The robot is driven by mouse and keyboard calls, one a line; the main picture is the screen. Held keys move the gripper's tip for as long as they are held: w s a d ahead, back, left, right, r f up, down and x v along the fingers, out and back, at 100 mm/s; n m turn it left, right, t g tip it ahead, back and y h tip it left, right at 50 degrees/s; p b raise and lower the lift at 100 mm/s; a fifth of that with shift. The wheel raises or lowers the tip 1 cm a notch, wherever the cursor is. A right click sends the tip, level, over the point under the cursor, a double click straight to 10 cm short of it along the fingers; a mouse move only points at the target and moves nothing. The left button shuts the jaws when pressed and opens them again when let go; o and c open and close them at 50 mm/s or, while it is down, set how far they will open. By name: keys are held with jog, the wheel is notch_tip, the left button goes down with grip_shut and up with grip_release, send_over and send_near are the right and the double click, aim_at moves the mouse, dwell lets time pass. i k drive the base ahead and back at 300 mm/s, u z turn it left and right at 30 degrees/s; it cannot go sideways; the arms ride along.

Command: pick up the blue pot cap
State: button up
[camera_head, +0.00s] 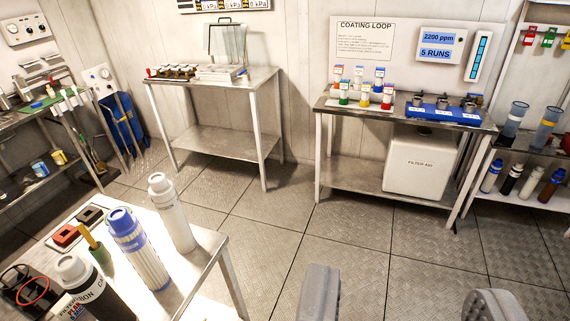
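On the coating loop table stands a group of small pots with coloured caps. One at the back right of the group has a blue cap (380,71). It is small in the picture, and its cap looks seated on the pot. My gripper (405,300) shows at the bottom edge as two grey fingers set wide apart. It is open with nothing between the fingers, and far from the pots. A blue-and-white pot (40,168) also stands on the left lower shelf; I cannot tell whether its blue part is a cap.
The coating loop table (340,103) also holds a blue tray (440,115). A white filter aid box (418,163) is on its lower shelf. A near table (208,250) with tall cartridges stands at lower left. The tiled floor between is clear.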

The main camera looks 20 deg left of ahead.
aim_at(37, 104)
jog(key=i, duration=4.45)
jog(key=u, duration=3)
jog(key=i, duration=1.25)
jog(key=u, duration=0.05)
